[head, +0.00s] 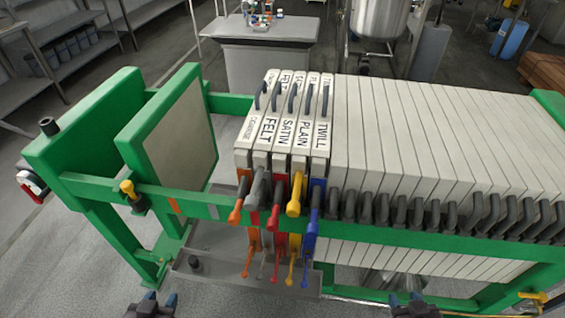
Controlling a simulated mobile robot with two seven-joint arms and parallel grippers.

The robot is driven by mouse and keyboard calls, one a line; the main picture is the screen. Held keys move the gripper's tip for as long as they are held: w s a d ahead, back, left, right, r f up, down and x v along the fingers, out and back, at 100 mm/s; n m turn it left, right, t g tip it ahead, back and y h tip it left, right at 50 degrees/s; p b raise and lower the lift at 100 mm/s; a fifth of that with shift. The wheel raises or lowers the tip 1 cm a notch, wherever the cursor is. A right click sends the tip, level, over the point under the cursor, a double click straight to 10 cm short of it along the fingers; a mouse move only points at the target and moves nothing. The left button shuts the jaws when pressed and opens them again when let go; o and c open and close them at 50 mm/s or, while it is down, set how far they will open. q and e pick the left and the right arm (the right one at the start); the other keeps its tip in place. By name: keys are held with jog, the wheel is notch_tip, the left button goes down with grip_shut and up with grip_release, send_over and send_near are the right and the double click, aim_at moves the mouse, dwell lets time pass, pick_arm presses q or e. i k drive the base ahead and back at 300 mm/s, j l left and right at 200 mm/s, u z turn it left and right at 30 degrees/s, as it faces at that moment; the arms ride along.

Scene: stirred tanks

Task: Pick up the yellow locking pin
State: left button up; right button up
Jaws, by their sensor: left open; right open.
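A yellow locking pin (127,187) with a rounded head stands upright at the green side rail, at the left of the filter press. Its lower part sits in or behind a dark and yellow fitting. My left gripper (158,299) shows at the bottom edge, open and empty, below and slightly right of the pin and well apart from it. My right gripper (407,299) is open and empty at the bottom edge, right of centre, far from the pin. Most of both grippers is cut off by the frame.
The press's green rail (345,213) crosses the front. White plates labelled FELT, SATIN, PLAIN and TWILL (321,130) carry coloured handles, including a yellow one (296,195). A grey tray (240,280) lies below. Another yellow part (535,297) shows at lower right. Floor at lower left is clear.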

aim_at(126, 186)
jog(key=j+z, duration=0.3)
jog(key=z, duration=0.15)
jog(key=j+z, duration=0.25)
jog(key=z, duration=0.25)
jog(key=k+j+z, duration=0.25)
jog(key=j, duration=0.15)
jog(key=k+j+z, duration=0.2)
jog(key=j, duration=0.15)
jog(key=k+j+z, duration=0.2)
jog(key=k+j, duration=0.3)
jog(key=j, duration=0.25)
jog(key=k+j+z, duration=0.2)
jog(key=k+j, duration=0.3)
jog(key=j, duration=0.15)
jog(key=k+j, duration=1.05)
jog(key=j, duration=0.2)
